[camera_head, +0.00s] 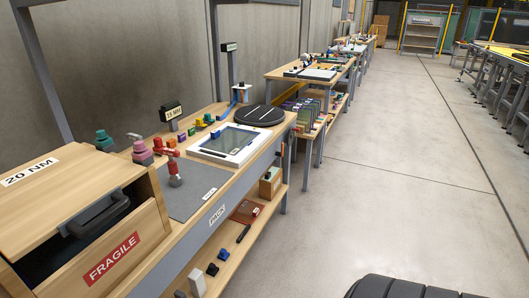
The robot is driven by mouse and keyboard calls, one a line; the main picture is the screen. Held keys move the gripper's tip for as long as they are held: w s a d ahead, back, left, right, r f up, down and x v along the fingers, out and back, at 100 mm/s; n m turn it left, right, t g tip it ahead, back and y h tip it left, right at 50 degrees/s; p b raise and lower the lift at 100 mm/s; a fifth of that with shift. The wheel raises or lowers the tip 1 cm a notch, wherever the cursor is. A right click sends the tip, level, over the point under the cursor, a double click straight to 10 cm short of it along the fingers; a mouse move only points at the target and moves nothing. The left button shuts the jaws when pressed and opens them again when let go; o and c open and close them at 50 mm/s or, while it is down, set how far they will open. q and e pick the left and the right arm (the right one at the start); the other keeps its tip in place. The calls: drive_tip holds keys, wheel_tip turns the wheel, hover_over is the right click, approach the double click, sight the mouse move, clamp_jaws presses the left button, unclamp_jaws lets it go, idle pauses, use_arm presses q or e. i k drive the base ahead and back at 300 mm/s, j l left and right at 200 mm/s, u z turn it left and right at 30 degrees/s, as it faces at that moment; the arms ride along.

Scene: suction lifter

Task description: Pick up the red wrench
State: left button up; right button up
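A red tool (166,151), which looks like the red wrench, stands at the back edge of the grey mat (198,192) on the near workbench. Neither of my grippers shows in the head view.
A wooden box (66,180) marked "20 NM" and "FRAGILE" stands at the near left. A white-framed tray (228,144) and a black disc (260,115) lie farther along the bench. Open floor (350,200) lies to the right. A lower shelf (238,240) holds small items.

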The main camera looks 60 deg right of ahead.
sight(175, 180)
drive_tip(key=z, duration=1.1)
drive_tip(key=i+l, duration=0.15)
drive_tip(key=u, duration=0.05)
